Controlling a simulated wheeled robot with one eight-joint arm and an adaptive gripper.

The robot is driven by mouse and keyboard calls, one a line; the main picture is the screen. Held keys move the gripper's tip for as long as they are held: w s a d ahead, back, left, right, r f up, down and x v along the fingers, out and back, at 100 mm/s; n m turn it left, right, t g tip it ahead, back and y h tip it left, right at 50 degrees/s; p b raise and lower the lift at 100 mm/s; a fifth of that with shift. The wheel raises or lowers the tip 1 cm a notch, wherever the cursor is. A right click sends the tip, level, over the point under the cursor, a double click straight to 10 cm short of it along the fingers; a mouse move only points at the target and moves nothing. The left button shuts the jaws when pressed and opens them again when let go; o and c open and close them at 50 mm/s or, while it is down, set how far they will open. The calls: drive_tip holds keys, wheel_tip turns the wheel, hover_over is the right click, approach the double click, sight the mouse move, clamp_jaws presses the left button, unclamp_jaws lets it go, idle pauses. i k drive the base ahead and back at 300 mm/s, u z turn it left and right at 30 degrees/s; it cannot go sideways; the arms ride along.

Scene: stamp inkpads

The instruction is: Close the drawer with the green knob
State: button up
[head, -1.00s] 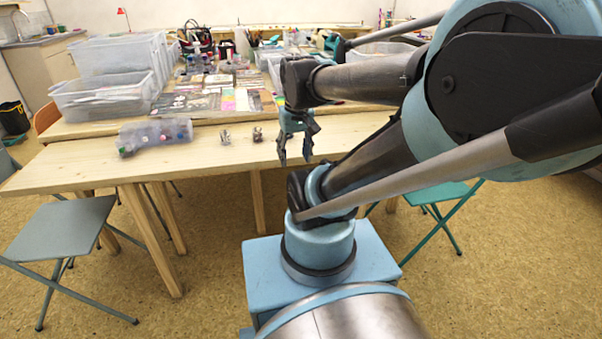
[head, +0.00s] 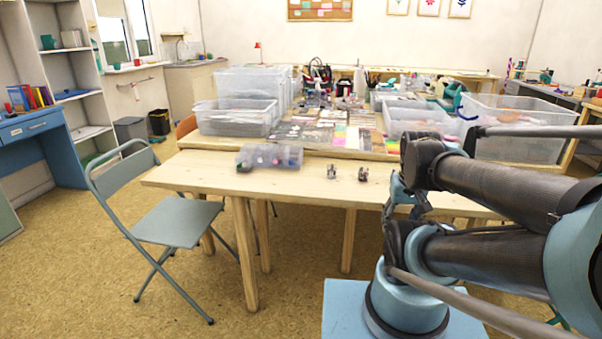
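No drawer with a clearly green knob can be made out. A blue desk (head: 32,127) at the left edge has a drawer front with a small dark knob, its colour too small to tell. A small see-through grey case (head: 270,156) with several coloured round parts lies on the near table; I cannot tell whether it has drawers. My gripper (head: 404,208) hangs over the near table's right part, partly hidden by my arm. Its fingers look apart with nothing between them. It is well right of the case and far from the desk.
A grey folding chair (head: 172,222) stands left of the near wooden table (head: 215,174). Two small metal items (head: 347,173) lie on that table. Clear bins (head: 235,117) and craft supplies cover the table behind. The floor at front left is free.

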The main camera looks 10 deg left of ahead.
sight(243, 161)
drive_tip(key=u, duration=1.2)
